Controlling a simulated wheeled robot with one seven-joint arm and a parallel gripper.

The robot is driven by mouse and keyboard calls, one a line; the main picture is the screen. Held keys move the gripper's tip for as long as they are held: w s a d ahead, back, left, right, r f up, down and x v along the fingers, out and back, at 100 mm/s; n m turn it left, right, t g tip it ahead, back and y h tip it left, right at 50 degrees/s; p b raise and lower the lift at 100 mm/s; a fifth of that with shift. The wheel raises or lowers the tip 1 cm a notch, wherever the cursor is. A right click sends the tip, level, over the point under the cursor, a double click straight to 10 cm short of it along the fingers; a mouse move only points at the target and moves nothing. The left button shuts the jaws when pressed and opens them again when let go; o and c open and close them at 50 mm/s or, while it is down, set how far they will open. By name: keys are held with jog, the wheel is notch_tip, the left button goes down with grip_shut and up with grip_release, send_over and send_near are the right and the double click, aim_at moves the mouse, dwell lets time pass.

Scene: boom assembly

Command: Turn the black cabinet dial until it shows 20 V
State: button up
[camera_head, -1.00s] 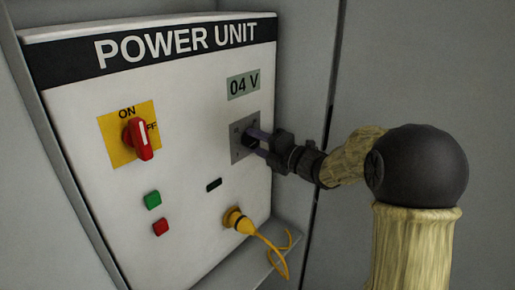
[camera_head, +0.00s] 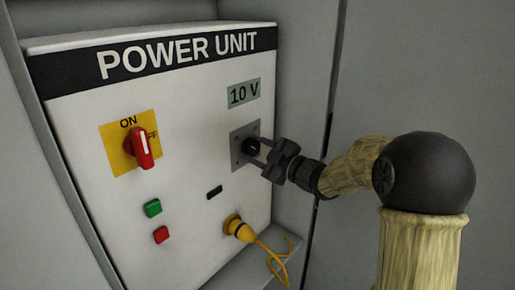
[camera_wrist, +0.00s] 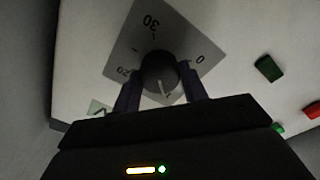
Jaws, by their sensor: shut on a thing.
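The black dial (camera_head: 252,147) sits on a grey square plate on the right side of the power unit's white front. The display (camera_head: 244,93) above it reads 10 V. My gripper (camera_head: 257,152) is shut on the dial, one finger on each side of it. In the wrist view the dial (camera_wrist: 159,70) lies between the two purple fingers (camera_wrist: 160,88), its white pointer line towards the bottom of the picture. The plate (camera_wrist: 150,25) carries the marks 30, 20 and 0 in that view.
A red ON/OFF switch (camera_head: 143,147) on a yellow plate is at the left. Green (camera_head: 152,208) and red (camera_head: 161,235) buttons are below it. A yellow plug (camera_head: 238,228) with a hanging cable is under the dial. Cabinet walls flank the unit.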

jog(key=m+p, duration=0.2)
jog(key=m, duration=0.3)
jog(key=m+p, duration=0.3)
jog(key=m, duration=0.1)
jog(key=shift+r+m+p, duration=0.1)
jog(key=shift+m+p, duration=0.2)
jog(key=m+p, duration=0.5)
jog(key=m, duration=0.1)
jog(key=shift+h, duration=0.3)
jog(key=shift+m+p, duration=1.25)
jog(key=shift+m, duration=0.45)
jog(key=o, duration=1)
jog(key=shift+d, duration=0.15)
